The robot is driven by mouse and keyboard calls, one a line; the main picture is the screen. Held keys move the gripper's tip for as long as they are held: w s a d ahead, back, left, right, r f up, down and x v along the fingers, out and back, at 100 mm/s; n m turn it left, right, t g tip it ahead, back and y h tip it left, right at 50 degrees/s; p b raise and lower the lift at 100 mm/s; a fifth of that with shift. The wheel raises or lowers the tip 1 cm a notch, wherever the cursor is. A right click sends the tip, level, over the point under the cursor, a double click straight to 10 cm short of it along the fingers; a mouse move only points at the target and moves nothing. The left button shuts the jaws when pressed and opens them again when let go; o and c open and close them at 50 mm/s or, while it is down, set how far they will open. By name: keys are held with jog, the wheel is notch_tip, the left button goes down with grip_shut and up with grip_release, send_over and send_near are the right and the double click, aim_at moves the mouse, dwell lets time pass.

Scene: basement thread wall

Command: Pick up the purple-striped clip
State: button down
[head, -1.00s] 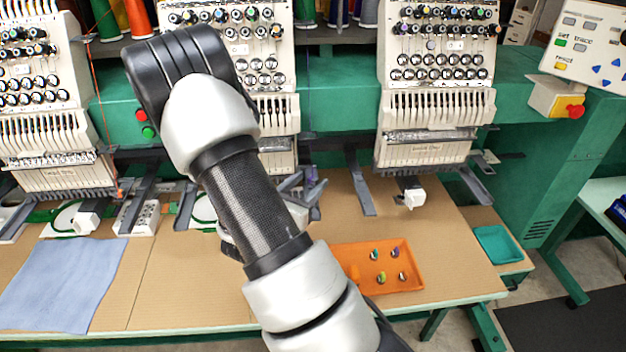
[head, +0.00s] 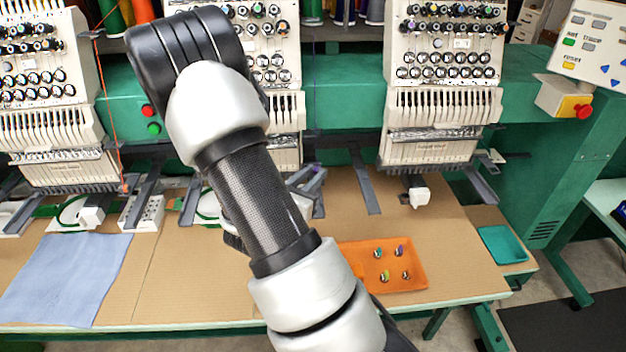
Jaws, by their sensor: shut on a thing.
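My gripper (head: 308,188) shows only in part, as grey fingers behind my forearm, over the board left of and beyond the orange tray. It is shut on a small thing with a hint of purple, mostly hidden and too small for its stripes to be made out. The orange tray (head: 418,283) lies on the board, its left part hidden by my arm. Several small clips stand in it: a teal one (head: 378,253), one with purple (head: 399,251), a yellow-green one (head: 385,276) and a darker one (head: 406,275).
White embroidery heads (head: 443,110) with grey arms (head: 364,180) stand along the back. A blue cloth (head: 65,280) lies at the left, and a teal tray (head: 502,245) sits at the right. The board is clear between cloth and arm and around the orange tray's right side.

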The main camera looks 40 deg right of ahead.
notch_tip(320, 180, up, 26)
jog(key=p, duration=0.2)
jog(key=shift+r, duration=0.15)
dwell(0.5)
